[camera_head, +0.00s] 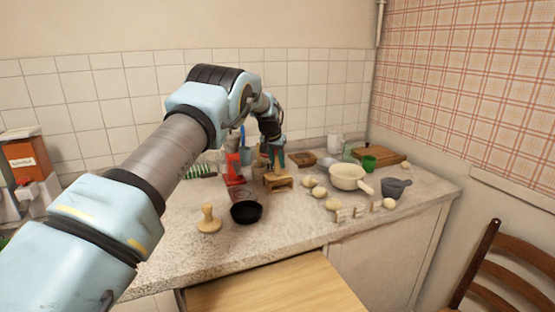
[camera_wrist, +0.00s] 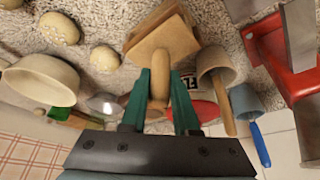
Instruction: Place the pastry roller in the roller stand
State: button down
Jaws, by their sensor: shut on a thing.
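My gripper (camera_head: 272,158) is over the back middle of the counter. In the wrist view its two green fingers (camera_wrist: 161,92) are shut on the light wooden pastry roller (camera_wrist: 158,72), with a rounded end between them. A wooden block-like piece (camera_head: 278,182), which looks like the roller stand, is just below my gripper in the head view. It shows beyond the fingers in the wrist view (camera_wrist: 140,50). The roller's far end overlaps this wooden piece in the picture. I cannot tell whether they touch or whether the roller sits in it.
A red device (camera_head: 232,170) stands close left of my gripper. A black bowl (camera_head: 246,213) and a wooden knobbed tool (camera_head: 208,219) are nearer the front. A cream pan (camera_head: 347,177), several round pale items and a grey mortar (camera_head: 396,188) are to the right. The front left counter is mostly clear.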

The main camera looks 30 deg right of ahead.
jog(key=c, duration=0.7)
grip_release()
jog(key=shift+f, duration=0.1)
jog(key=shift+o, duration=0.2)
jog(key=b+v, duration=0.4)
jog(key=v, duration=0.8)
jog(key=w+a+f+n+y, duration=0.1)
jog(key=a+n, duration=0.2)
jog(key=a, duration=1.6)
jog(key=s+a+f+n+y, duration=0.1)
jog(key=s+a, duration=0.3)
jog(key=a, duration=0.3)
jog(key=s+a+f+n, duration=0.2)
jog(key=s+a, duration=0.2)
jog(key=a, duration=0.3)
jog(key=s+a+f+n+y, duration=0.1)
jog(key=s+a, duration=0.3)
jog(key=a, duration=0.3)
jog(key=s+a+f+n, duration=0.1)
jog(key=s+a+f, duration=0.1)
jog(key=s+a, duration=0.2)
jog(key=s+a+f+n+g, duration=0.1)
jog(key=s+a, duration=0.4)
jog(key=s, duration=0.5)
jog(key=shift+s+a+f, duration=0.15)
jog(key=shift+s+f, duration=0.05)
jog(key=shift+f, duration=0.2)
